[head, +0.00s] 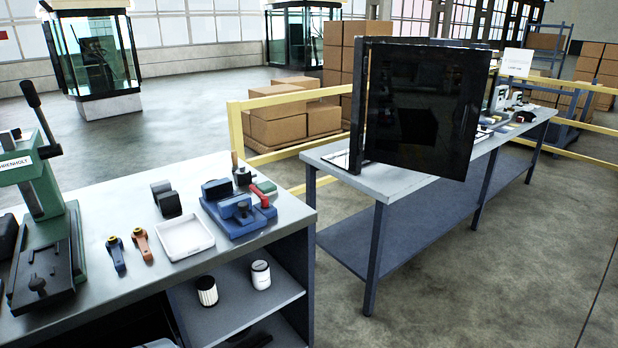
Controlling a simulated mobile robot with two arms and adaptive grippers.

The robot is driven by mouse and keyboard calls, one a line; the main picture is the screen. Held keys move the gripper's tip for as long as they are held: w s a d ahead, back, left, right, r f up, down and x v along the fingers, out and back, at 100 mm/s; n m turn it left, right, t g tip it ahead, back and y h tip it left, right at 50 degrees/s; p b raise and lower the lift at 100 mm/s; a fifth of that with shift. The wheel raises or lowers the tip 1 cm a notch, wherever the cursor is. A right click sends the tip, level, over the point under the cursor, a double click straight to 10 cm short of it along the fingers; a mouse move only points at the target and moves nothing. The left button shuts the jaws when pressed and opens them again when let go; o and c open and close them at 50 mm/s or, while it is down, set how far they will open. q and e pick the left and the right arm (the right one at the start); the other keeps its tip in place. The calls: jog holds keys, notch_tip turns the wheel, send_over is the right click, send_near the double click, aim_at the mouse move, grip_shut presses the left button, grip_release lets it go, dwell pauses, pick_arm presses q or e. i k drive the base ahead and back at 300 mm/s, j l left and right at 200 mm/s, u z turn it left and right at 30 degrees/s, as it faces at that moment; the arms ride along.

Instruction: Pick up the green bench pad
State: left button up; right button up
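A small green flat block (266,187) lies near the back right corner of the left workbench, and it is the only loose green pad-like piece I can make out. It sits just behind the red handle (261,196) of a blue fixture (238,213), which partly hides it. Whether the block touches the fixture is too small to tell. Neither of my grippers shows in the head view.
The left workbench (100,205) also holds a green press (45,225), a white tray (185,237), dark blocks (166,198) and two handled levers (141,243). White cylinders (261,274) stand on its shelf. A second bench (400,192) with a dark panel (425,105) stands right.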

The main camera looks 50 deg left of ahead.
aim_at(268, 188)
jog(key=i+u, duration=0.8)
jog(key=i+l+u, duration=0.2)
jog(key=u, duration=0.15)
jog(key=i+l+u, duration=0.4)
jog(key=j, duration=0.1)
